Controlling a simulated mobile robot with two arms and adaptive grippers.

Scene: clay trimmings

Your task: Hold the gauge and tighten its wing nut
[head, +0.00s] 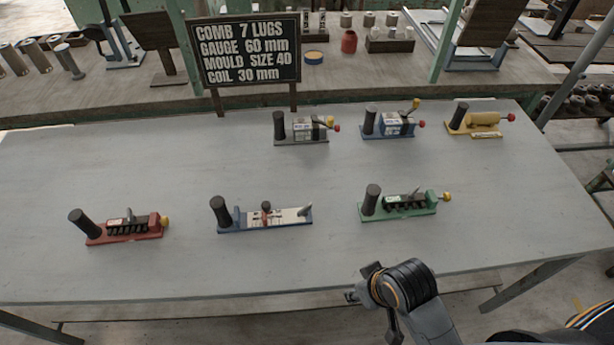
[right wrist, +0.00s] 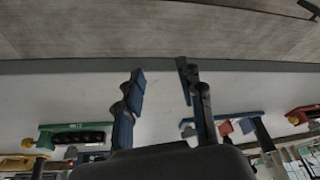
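The gauge (head: 285,217) lies in the front row, in the middle. In the right wrist view the gauge (right wrist: 248,125) is partly behind a finger. My right gripper (right wrist: 160,72) is open and empty, near the table's front edge and apart from the gauge. In the head view my left gripper does not show.
A red device (head: 124,229) stands left of the gauge and a green one (head: 398,205) right. Grey (head: 301,130), blue (head: 389,126) and yellow (head: 480,122) devices stand behind. A black sign (head: 245,50) reads gauge 60 mm. The table's front strip is clear.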

